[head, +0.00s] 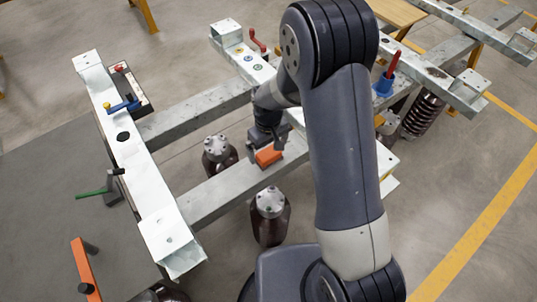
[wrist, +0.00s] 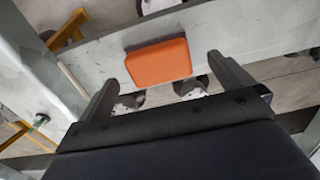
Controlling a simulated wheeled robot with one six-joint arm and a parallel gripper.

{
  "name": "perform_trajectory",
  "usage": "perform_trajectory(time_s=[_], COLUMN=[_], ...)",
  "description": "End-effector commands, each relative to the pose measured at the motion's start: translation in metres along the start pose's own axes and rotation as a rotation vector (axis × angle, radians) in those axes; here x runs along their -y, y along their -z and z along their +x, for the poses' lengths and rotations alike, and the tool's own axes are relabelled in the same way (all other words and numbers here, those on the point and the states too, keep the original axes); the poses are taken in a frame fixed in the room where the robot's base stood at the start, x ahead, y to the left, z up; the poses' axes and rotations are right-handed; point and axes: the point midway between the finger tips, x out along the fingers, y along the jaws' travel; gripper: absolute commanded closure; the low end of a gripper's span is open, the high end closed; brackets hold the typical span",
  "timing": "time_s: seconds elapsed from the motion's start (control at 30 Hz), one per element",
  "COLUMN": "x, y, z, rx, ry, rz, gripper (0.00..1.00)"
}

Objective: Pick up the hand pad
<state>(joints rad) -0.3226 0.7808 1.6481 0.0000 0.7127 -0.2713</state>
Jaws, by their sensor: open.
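The hand pad (wrist: 159,62) is an orange rectangular block with rounded corners. My gripper (wrist: 162,72) is open, with one finger to each side of the pad in the wrist view and the pad near the fingertips. I cannot tell whether either finger touches it. In the head view my gripper (head: 270,145) hangs over the crossbeam, and its fingers are mostly hidden.
The grey crossbeam (head: 212,197) joins two white beams, the left one (head: 135,160) holding a tray with a blue-handled tool (head: 124,104). Dark insulators with metal caps (head: 270,202) stand beside the crossbeam. A red-handled tool (head: 393,63) stands at the right. An orange tool (head: 86,268) lies on the grey mat.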

Motion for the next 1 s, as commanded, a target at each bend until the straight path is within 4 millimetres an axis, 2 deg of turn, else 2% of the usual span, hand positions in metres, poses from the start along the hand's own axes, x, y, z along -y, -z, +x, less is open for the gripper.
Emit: perform_trajectory(time_s=[0.2,0.53,1.0], x=[-0.001,-0.001,-0.001], y=[0.001,0.001,0.001], z=[0.026,0.032,0.032], rx=[0.002,-0.001,0.000], ry=[0.001,0.000,0.000], rz=[0.000,0.000,0.000], gripper=[0.00,0.00,0.38])
